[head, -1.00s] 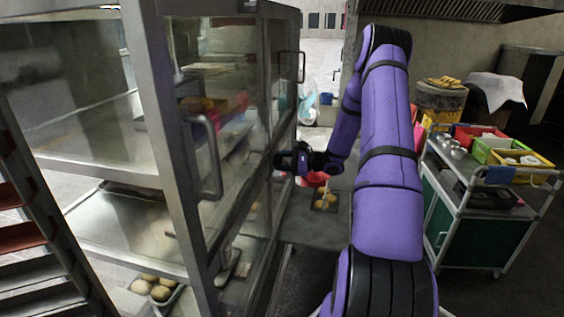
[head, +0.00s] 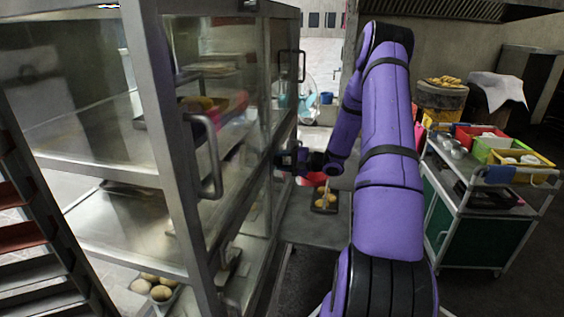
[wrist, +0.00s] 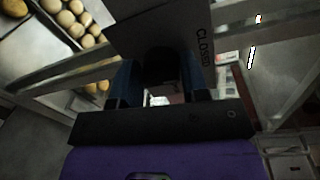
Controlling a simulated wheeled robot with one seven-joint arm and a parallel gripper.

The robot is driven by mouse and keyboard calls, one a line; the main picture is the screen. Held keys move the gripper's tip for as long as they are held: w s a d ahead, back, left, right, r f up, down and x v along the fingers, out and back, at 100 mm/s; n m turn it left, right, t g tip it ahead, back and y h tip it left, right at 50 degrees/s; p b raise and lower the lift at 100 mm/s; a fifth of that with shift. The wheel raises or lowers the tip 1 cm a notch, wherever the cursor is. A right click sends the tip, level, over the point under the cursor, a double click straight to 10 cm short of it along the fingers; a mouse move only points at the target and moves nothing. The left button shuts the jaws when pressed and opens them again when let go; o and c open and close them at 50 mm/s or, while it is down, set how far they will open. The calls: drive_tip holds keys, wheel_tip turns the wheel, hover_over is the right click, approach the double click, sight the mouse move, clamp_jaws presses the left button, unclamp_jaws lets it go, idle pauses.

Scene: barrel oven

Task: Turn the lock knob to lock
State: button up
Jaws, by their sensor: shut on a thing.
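My gripper (head: 284,158) is at the far part of the glass-fronted cabinet (head: 160,150) in the head view, against its metal frame. In the wrist view, the two dark blue fingers of my gripper (wrist: 158,80) are on either side of a dark lock knob (wrist: 158,62) and shut on it. A dark plate (wrist: 180,25) behind the knob carries the word "CLOSED", set slantwise to the right of the knob. The knob's exact angle is too dark to tell. In the head view the knob is hidden by my gripper.
A handle (head: 208,155) stands out from the near cabinet door. A trolley (head: 490,190) with coloured bins is at the right.

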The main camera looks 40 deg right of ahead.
drive_tip(key=shift+d+r, duration=0.1)
drive_tip(key=shift+r, duration=0.1)
drive_tip(key=o, duration=0.9)
drive_tip(key=shift+f, duration=0.1)
drive_tip(key=shift+c, duration=0.2)
drive_tip(key=f+v, duration=0.1)
drive_tip(key=v, duration=0.9)
drive_tip(key=shift+s+d+r, duration=0.2)
drive_tip(key=shift+s+r, duration=0.15)
drive_tip(key=shift+r, duration=0.15)
